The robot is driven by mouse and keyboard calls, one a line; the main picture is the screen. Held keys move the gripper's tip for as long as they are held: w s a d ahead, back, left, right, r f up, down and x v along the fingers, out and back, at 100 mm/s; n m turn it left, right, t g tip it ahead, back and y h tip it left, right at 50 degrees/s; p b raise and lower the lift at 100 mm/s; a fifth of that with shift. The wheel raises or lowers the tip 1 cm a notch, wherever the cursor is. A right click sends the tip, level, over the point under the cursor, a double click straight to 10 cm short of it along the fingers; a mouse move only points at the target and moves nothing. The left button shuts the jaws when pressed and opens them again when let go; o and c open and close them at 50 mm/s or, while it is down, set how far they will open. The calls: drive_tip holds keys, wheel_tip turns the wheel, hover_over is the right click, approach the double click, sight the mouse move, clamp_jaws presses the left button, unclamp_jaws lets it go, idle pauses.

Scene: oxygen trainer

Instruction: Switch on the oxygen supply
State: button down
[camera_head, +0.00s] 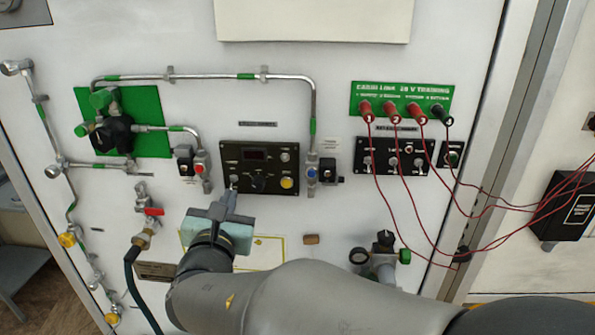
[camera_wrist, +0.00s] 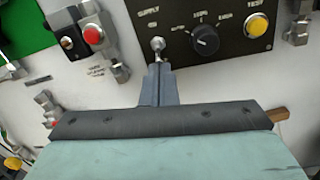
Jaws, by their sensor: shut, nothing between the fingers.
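A dark control panel (camera_head: 276,168) is fixed to the white wall, with a small display (camera_head: 255,154), a black knob (camera_head: 258,182) and a yellow button (camera_head: 287,183). In the wrist view, a metal toggle switch (camera_wrist: 158,43) sits at the panel's left under the lettering "SUPPLY", with "ON" beneath it. My gripper (camera_head: 232,190) is shut and empty, at the panel's lower left corner. In the wrist view my fingertips (camera_wrist: 160,68) are right below the toggle. They look close to or against it; contact cannot be told. The black knob (camera_wrist: 205,40) and yellow button (camera_wrist: 257,25) are to the right.
A red button valve (camera_head: 199,169) is left of the panel and a blue-capped valve (camera_head: 312,173) right of it. Pipes frame the panel. A red-handled tap (camera_head: 153,211) is lower left. Red wires (camera_head: 395,190) hang at the right.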

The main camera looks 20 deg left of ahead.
drive_tip(key=shift+s+r+g+p, duration=0.1)
drive_tip(key=shift+r+g+p, duration=0.45)
drive_tip(key=shift+p, duration=0.75)
